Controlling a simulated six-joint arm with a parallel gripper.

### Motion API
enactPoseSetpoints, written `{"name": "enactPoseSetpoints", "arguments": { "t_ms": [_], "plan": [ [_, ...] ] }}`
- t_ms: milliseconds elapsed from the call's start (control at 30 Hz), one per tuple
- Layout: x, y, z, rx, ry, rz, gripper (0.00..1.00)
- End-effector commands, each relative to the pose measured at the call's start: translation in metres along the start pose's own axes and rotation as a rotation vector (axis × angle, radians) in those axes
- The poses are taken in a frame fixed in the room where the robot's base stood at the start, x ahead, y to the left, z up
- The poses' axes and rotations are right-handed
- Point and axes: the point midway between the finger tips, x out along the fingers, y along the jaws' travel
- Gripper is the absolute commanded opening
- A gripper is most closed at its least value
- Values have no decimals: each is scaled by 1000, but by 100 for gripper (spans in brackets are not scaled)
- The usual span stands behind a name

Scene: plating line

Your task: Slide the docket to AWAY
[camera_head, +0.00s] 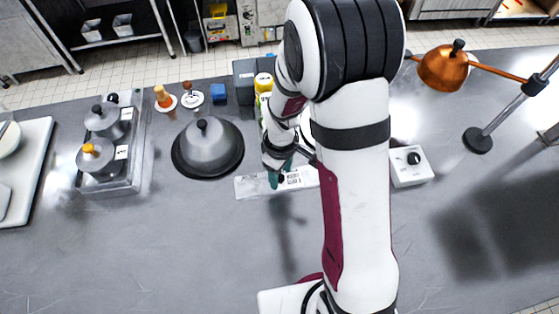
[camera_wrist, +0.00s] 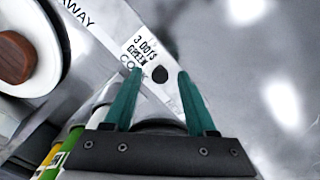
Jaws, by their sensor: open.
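A pale strip (camera_head: 250,187) lies on the grey counter, left of my arm in the head view. In the wrist view the strip (camera_wrist: 112,22) runs diagonally, with AWAY printed towards its upper left end and a partly hidden word starting CO near the fingers. The gripper (camera_head: 280,178) partly covers the strip in the head view.
A grey dome (camera_head: 208,150) stands left of the strip. A white box with a black dial (camera_head: 409,166) stands to the right, near a copper lamp (camera_head: 443,69). Yellow-green containers (camera_head: 264,84) stand behind. The counter in front of the strip is clear.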

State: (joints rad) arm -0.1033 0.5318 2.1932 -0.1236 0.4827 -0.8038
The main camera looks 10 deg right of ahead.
Motion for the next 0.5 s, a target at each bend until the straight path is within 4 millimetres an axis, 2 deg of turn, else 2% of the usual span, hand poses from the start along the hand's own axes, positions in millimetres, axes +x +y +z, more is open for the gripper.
{"name": "enactPoseSetpoints", "arguments": {
  "t_ms": [267,500],
  "plan": [
    [2,0,0,0,1,0,55],
    [2,0,0,1,1,0,12]
  ]
}}
